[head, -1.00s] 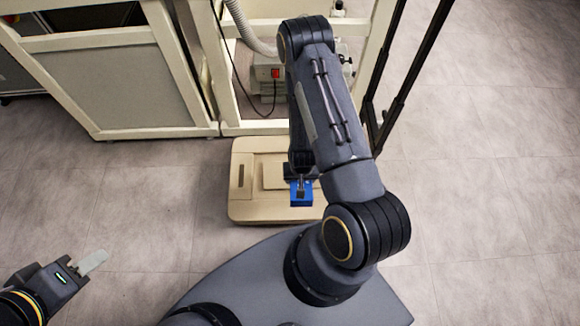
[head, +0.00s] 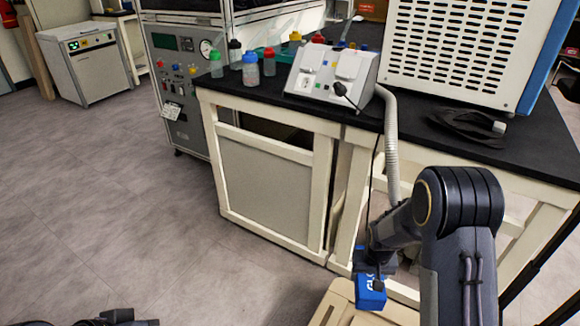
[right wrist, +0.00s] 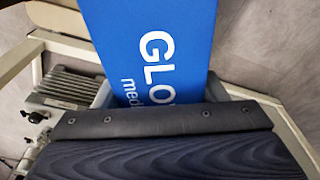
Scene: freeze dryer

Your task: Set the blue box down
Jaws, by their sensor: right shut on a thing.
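The blue box (head: 370,296) with white lettering is low in the right half of the head view. My right gripper (head: 378,275) is shut on it. The right wrist view shows the blue box (right wrist: 165,50) large, reading "GLO" and "med", held at the dark jaw (right wrist: 160,120). A beige platform (head: 338,302) shows beneath and beside the box at the bottom edge. I cannot tell whether the box touches it. Of my left arm only a dark piece (head: 125,319) shows at the bottom left; its fingers are hidden.
A black-topped bench (head: 270,103) with a cream frame stands just behind the box. It carries bottles (head: 250,70), a white sloped device (head: 330,72) and a large vented unit (head: 460,50). A grey hose (head: 391,150) hangs down near my right arm. The floor (head: 130,220) at left is clear.

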